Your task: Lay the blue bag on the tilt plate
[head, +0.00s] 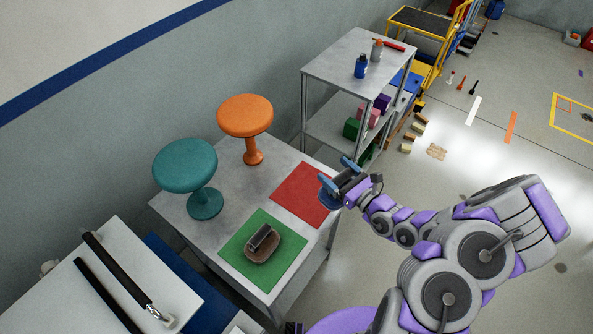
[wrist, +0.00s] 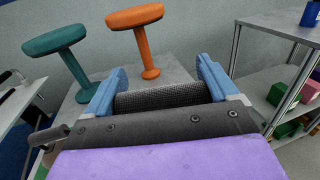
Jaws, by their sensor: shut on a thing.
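My gripper (head: 338,178) is above the right edge of the grey table (head: 236,192), beside the red square (head: 300,195). In the wrist view, its two blue fingers (wrist: 160,85) stand wide apart, with a dark textured thing (wrist: 160,100) spanning between them. I cannot make out a blue bag in the grip. A blue bundle (head: 495,9) lies far off on the floor; I cannot tell if it is the bag. No plate is clearly recognisable as the tilt plate. A brown tray-like thing with a dark block (head: 263,243) sits on the green square (head: 240,262).
A teal stool (head: 185,165) and an orange stool (head: 245,116) stand on the table's far side. A grey shelf unit (head: 335,68) with bottles and coloured boxes stands behind. A white surface with black handles (head: 130,265) is at lower left.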

